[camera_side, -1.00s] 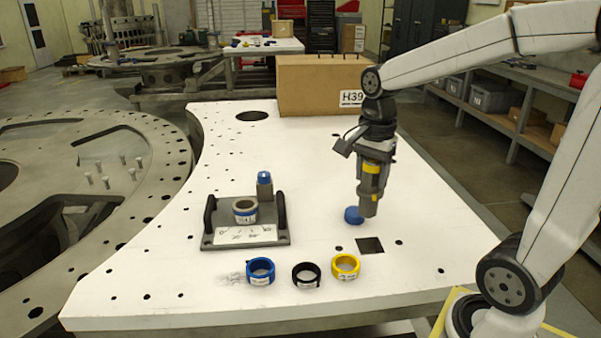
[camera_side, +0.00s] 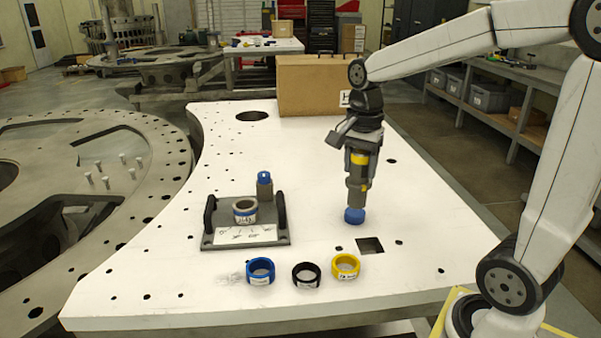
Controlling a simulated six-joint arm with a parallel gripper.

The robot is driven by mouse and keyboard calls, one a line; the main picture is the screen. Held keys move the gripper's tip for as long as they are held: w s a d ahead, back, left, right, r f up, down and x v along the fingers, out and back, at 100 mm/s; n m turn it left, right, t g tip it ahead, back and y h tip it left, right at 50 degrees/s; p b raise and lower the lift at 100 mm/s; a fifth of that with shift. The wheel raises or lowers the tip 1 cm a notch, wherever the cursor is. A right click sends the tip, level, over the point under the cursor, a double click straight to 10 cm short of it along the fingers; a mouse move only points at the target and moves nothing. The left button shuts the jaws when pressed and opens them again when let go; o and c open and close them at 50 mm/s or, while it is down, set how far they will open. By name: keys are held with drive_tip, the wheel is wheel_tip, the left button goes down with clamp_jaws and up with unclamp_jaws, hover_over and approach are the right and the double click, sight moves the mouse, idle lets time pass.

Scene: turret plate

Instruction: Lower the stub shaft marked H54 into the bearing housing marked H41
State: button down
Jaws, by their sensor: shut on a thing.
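My gripper (camera_side: 356,203) points down over the white table, to the right of the fixture. It is shut on a short round blue piece at its tip, which I take for the stub shaft (camera_side: 354,216); no H54 mark is readable on it. Whether its underside touches the table I cannot tell. The bearing housing (camera_side: 245,208) is a grey ring with a blue band and a small blurred label. It sits upright, opening up, on the dark fixture plate (camera_side: 211,241), left of my gripper and apart from it.
A grey post with a blue top (camera_side: 264,184) stands behind the housing. Black handles (camera_side: 282,210) flank the plate. Blue (camera_side: 260,271), black (camera_side: 306,275) and yellow (camera_side: 346,266) rings lie in front. A cardboard box (camera_side: 305,86) stands at the back. The table between gripper and fixture is clear.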

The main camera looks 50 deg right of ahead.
drive_tip(key=w+a+n, duration=0.3)
drive_tip(key=w+n, duration=0.5)
drive_tip(key=w, duration=0.6)
drive_tip(key=w+a+f+n, duration=0.1)
drive_tip(key=w+a+n, duration=0.2)
drive_tip(key=w+n, duration=0.4)
drive_tip(key=w, duration=0.7)
drive_tip(key=shift+a+f+n, duration=0.25)
drive_tip(key=shift+f+n, duration=0.05)
drive_tip(key=shift+n, duration=0.1)
drive_tip(key=shift+f, duration=0.4)
wheel_tip(320, 180, down, 10)
idle(1.6)
drive_tip(key=shift+f, duration=0.2)
idle(0.6)
unclamp_jaws()
